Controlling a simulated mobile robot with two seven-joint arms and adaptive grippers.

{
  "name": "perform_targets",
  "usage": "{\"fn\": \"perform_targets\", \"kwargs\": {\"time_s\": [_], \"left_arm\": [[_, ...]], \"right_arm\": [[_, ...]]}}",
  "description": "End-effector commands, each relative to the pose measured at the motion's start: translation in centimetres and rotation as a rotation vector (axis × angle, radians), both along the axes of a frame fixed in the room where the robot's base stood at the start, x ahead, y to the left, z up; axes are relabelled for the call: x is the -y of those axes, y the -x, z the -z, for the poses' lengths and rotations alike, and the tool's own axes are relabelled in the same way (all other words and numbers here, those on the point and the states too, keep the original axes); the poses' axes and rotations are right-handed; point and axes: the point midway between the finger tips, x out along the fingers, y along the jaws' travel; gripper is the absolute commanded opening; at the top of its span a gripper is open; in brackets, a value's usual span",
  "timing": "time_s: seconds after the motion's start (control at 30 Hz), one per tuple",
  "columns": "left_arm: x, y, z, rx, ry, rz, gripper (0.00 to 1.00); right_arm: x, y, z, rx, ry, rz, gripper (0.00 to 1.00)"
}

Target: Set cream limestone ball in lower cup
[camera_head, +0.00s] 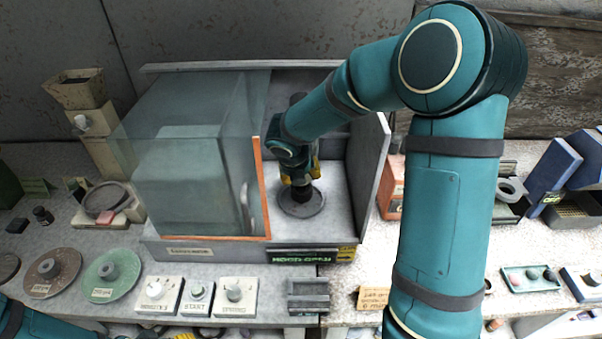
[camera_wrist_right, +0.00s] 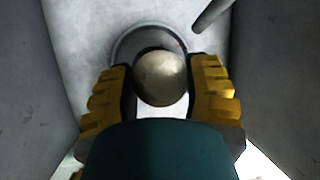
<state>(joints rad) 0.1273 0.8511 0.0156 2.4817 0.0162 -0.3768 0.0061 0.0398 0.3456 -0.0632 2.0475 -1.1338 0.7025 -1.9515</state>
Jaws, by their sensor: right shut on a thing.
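The cream limestone ball (camera_wrist_right: 160,78) is between the yellow-padded fingers of my right gripper (camera_wrist_right: 162,92), which is shut on it. In the head view the right gripper (camera_head: 300,180) reaches into the grey test chamber, and the ball is hidden there. The lower cup (camera_head: 302,203) is a dark round dish on the chamber floor, directly below the gripper. In the wrist view the cup's rim (camera_wrist_right: 124,48) shows behind the ball. I cannot tell whether the ball touches the cup. My left gripper is out of view.
A clear door (camera_head: 262,190) with an orange edge stands left of the gripper. The chamber's right wall (camera_head: 370,165) is close on the other side. Control blocks (camera_head: 197,293) line the front, green and brown discs (camera_head: 112,272) lie left, and a small tray (camera_head: 533,279) lies right.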

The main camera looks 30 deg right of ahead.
Motion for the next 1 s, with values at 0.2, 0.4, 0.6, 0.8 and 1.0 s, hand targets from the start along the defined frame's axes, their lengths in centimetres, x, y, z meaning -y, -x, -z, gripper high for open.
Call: {"fn": "perform_targets", "kwargs": {"time_s": [0.2,0.4,0.6,0.8,1.0], "left_arm": [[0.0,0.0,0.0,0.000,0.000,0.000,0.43],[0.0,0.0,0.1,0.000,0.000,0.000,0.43],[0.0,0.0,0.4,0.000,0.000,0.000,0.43],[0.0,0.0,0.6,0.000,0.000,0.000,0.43],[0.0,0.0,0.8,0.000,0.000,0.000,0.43]], "right_arm": [[0.0,0.0,0.0,0.001,0.000,0.000,0.11],[0.0,0.0,0.1,0.001,0.000,0.000,0.11],[0.0,0.0,0.5,0.000,0.000,0.000,0.11],[0.0,0.0,0.8,0.001,-0.001,0.001,0.11],[0.0,0.0,1.2,0.001,-0.001,0.001,0.11]]}}
